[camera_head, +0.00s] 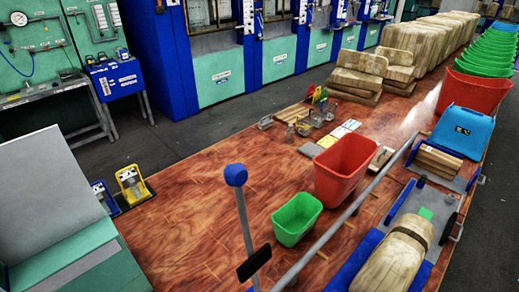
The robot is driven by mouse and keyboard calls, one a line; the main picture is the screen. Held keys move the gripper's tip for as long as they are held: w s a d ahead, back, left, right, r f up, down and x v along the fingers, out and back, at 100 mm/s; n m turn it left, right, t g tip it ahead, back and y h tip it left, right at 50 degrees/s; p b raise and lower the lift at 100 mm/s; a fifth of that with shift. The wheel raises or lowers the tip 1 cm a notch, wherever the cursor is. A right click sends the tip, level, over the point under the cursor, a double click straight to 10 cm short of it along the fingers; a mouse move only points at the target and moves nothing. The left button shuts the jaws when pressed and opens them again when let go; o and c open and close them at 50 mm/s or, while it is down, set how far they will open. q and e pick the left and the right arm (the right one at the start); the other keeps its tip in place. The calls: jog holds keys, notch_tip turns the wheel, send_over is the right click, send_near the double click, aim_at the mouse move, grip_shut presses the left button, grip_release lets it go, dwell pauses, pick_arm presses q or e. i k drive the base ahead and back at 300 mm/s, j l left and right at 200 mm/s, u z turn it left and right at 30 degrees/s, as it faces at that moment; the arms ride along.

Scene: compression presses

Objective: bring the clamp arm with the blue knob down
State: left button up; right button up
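The blue knob (235,175) sits at the top end of a thin grey clamp arm (244,215) in the lower middle of the head view. The arm stands raised, close to upright and leaning slightly. A black flat piece (254,263) is on it near the bottom edge. The arm's lower end is cut off by the frame, so its pivot is hidden. Neither of my grippers shows, and nothing is seen touching the knob or the arm.
A green bin (296,219) and a red bin (344,166) stand right of the arm. A long grey bar (345,215) runs diagonally past them. A strapped wood-coloured block (390,262) lies lower right. Bare wooden tabletop (190,225) lies left of the knob.

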aim_at(236, 175)
jog(key=i+j+z, duration=0.1)
jog(key=j+z, duration=1.05)
jog(key=k+j+z, duration=0.1)
jog(key=j+z, duration=0.3)
